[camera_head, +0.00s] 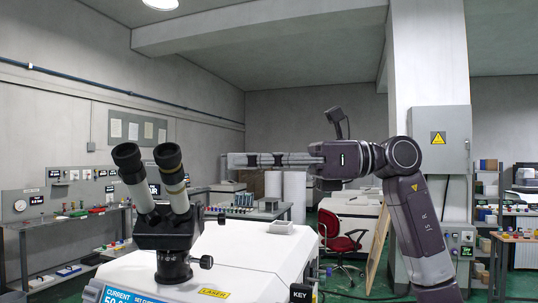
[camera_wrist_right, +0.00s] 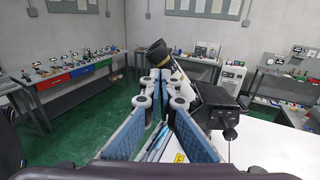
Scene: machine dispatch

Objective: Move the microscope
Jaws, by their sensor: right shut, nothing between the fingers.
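The microscope (camera_head: 168,232) is black, with two eyepiece tubes angled up and a knob on its right side. It stands upright on a white machine (camera_head: 245,255) in the head view's left foreground. My right gripper (camera_head: 232,160) comes in from the right, level, at eyepiece height, with its tips just right of the right eyepiece. It is shut and empty. In the right wrist view the microscope (camera_wrist_right: 215,105) is right of the fingertips (camera_wrist_right: 165,88), and the fingers partly hide it. My left gripper is not in view.
The white machine carries LASER and KEY labels and a small grey box (camera_head: 281,227). Benches with small parts stand along the left wall (camera_head: 75,215). A red chair (camera_head: 338,240) and a pillar with a grey cabinet (camera_head: 438,140) are behind my right arm.

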